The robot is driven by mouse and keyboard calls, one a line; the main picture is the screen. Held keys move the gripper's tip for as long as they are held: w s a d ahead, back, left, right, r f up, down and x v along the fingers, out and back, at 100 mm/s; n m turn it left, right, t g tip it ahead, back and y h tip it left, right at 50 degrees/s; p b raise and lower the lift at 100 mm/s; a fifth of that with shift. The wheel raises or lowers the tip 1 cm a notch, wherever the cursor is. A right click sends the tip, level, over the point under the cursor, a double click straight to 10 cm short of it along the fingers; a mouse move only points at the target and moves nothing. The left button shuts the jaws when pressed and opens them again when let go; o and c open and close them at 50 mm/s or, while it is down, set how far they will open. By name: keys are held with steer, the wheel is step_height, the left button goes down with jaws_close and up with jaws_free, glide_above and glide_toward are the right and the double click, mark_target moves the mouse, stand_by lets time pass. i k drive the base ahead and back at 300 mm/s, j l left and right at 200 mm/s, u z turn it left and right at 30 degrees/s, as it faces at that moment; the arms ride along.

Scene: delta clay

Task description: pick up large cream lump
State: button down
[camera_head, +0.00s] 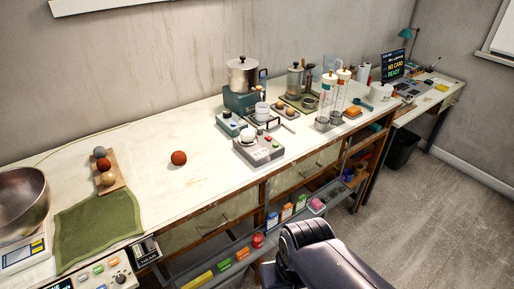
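A pale cream rounded lump (249,134) sits on top of a grey box-like device (260,150) in the middle of the bench. A smaller tan lump (108,179) rests on a wooden board (118,173) at the left, near a rust-brown lump (103,164) and a grey lump (99,152). I cannot tell for certain which is the large cream lump. A dark part of my arm shows at the bottom, in front of the bench. My gripper's fingers are not visible.
A separate rust-brown ball (179,158) lies on the bare bench top (190,185). A green cloth (98,226) and a metal bowl (24,203) are at the left. A pot (242,74) and clear cylinders (331,103) stand behind and right. A shelf of small boxes (287,211) juts below the front edge.

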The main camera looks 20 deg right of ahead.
mark_target(247, 135)
steer(key=i+l, duration=0.25)
steer(key=l, duration=0.15)
steer(key=i+l+u, duration=0.1)
steer(key=l, duration=0.3)
steer(key=i+l, duration=0.35)
